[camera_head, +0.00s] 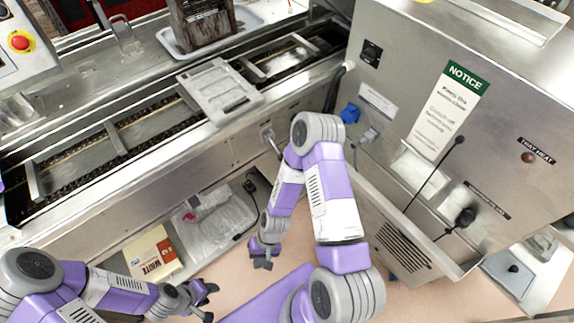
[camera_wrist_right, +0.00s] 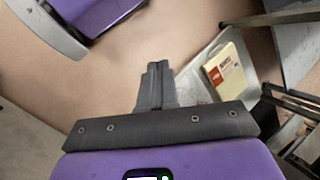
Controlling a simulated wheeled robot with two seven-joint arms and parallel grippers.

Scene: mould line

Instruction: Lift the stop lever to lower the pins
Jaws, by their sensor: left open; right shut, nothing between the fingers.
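A small metal lever (camera_head: 272,140) sticks out from a plate on the front side wall of the conveyor line, just left of my right arm; I cannot tell for sure that it is the stop lever. No pins can be made out. My right gripper (camera_head: 263,264) points down below and in front of this lever, apart from it. In the right wrist view its fingers (camera_wrist_right: 156,84) are together with nothing between them, above the floor. My left gripper (camera_head: 209,301) is open and empty, low at the left of centre, well away from the lever.
A flat grey mould (camera_head: 219,91) lies on the conveyor rails (camera_head: 110,145). Under the line are a tray with clear plastic (camera_head: 215,222) and a white-and-yellow box (camera_head: 152,256). A steel cabinet (camera_head: 400,75) with two black-knobbed rods stands close right of my right arm.

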